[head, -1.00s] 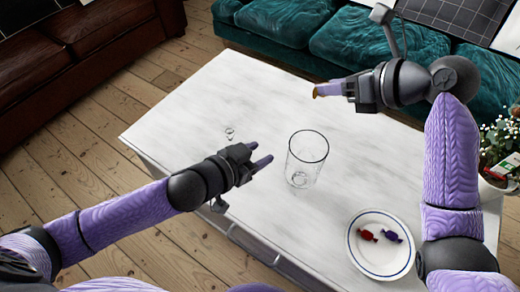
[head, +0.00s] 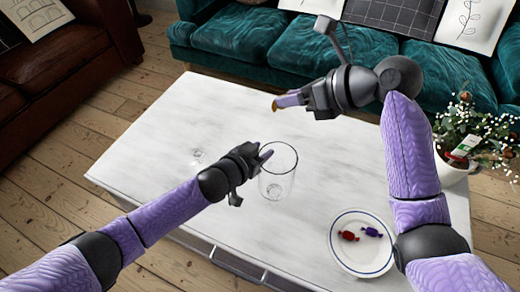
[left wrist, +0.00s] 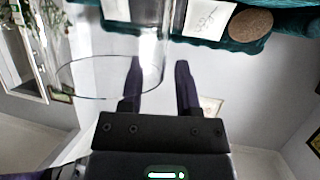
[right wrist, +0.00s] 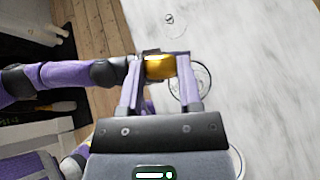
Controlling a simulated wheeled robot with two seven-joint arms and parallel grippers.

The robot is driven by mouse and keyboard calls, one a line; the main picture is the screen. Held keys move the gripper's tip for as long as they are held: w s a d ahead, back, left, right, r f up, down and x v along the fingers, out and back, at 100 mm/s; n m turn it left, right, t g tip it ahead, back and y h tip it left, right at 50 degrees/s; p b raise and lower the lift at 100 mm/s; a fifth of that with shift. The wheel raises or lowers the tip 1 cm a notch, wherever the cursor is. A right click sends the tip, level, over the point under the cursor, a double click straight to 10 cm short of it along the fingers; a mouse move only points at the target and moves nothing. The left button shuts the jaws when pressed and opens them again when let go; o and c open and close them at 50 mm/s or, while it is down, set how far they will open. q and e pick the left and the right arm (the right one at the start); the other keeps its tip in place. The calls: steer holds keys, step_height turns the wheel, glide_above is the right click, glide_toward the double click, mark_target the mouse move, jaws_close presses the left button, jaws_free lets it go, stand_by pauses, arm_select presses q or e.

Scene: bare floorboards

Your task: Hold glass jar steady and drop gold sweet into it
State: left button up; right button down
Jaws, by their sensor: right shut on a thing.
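The clear glass jar (head: 280,184) stands upright on the white table. My left gripper (head: 266,150) is beside its upper left, fingers apart. In the left wrist view the jar (left wrist: 75,82) overlaps one finger of the open left gripper (left wrist: 160,72); I cannot tell if the fingers touch the glass. My right gripper (head: 284,101) is shut on the gold sweet (right wrist: 160,67), held above the table and beyond the jar in the head view. The sweet's gold tip (head: 275,105) shows at the fingertips. In the right wrist view the jar (right wrist: 203,82) is partly hidden behind the right gripper (right wrist: 160,72).
A white plate (head: 345,262) with a blue rim holds a red sweet (head: 348,235) and a purple sweet (head: 372,231). A small clear glass piece (head: 198,155) lies left of the jar. A flower pot (head: 455,172) stands at the right. The table's far left is clear.

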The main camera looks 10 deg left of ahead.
arm_select(q)
jaws_close()
steer(key=shift+s+f, duration=0.15)
steer(key=shift+f, duration=0.05)
stand_by(1.0)
